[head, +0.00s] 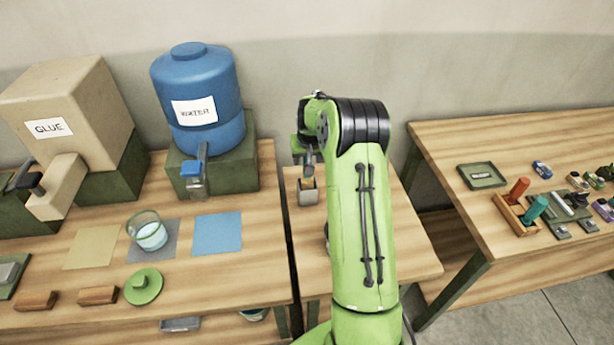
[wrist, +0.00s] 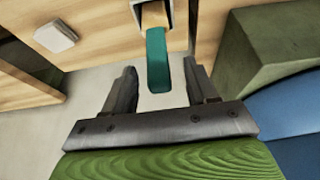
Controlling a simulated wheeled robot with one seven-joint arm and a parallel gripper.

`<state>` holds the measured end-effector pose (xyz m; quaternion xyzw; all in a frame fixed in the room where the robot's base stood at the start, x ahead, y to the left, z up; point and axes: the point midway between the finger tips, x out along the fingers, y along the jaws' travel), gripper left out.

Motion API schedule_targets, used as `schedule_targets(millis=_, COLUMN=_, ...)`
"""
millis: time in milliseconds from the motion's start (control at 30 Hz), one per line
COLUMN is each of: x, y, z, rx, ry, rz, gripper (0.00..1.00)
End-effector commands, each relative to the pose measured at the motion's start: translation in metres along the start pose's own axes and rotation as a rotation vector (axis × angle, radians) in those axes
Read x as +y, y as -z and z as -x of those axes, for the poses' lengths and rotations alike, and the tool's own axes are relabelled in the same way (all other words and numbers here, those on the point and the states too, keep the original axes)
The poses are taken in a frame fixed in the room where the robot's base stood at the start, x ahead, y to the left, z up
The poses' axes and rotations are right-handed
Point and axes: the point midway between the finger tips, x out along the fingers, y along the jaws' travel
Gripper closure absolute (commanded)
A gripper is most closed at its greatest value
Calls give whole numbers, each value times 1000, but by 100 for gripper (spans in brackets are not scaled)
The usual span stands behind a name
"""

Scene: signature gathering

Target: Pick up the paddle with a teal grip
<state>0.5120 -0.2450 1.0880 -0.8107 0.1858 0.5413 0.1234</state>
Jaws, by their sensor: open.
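The paddle's teal grip (wrist: 157,62) shows in the wrist view, rising from a small grey holder (wrist: 138,14) with a tan part inside. The holder also shows in the head view (head: 308,197) on the narrow middle table, below my gripper (head: 308,158). In the wrist view my gripper (wrist: 163,78) is open, with one finger on each side of the teal grip in the picture. A gap shows on both sides, and the fingers do not appear to touch it. In the head view the teal grip is hard to make out behind my gripper.
A blue water jug (head: 197,95) on a green stand (head: 232,168) is close left of my gripper. A glue box (head: 75,110) stands farther left. The right table (head: 440,145) holds a wooden rack (head: 508,214) with red and teal handles. The middle table's front is clear.

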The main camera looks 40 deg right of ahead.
Motion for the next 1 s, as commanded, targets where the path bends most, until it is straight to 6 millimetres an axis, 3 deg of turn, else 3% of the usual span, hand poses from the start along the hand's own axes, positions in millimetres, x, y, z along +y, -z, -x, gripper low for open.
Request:
schedule_targets(millis=133, x=0, y=1, z=-20, rx=0, ry=0, rz=0, gripper=43)
schedule_targets(millis=367, x=1, y=1, z=-23, rx=2, ry=-1, rz=0, gripper=43)
schedule_targets(millis=733, x=1, y=0, z=-23, rx=1, ry=-1, rz=0, gripper=99)
schedule_targets(millis=1000, x=1, y=4, z=-17, rx=4, ry=-1, rz=0, gripper=99)
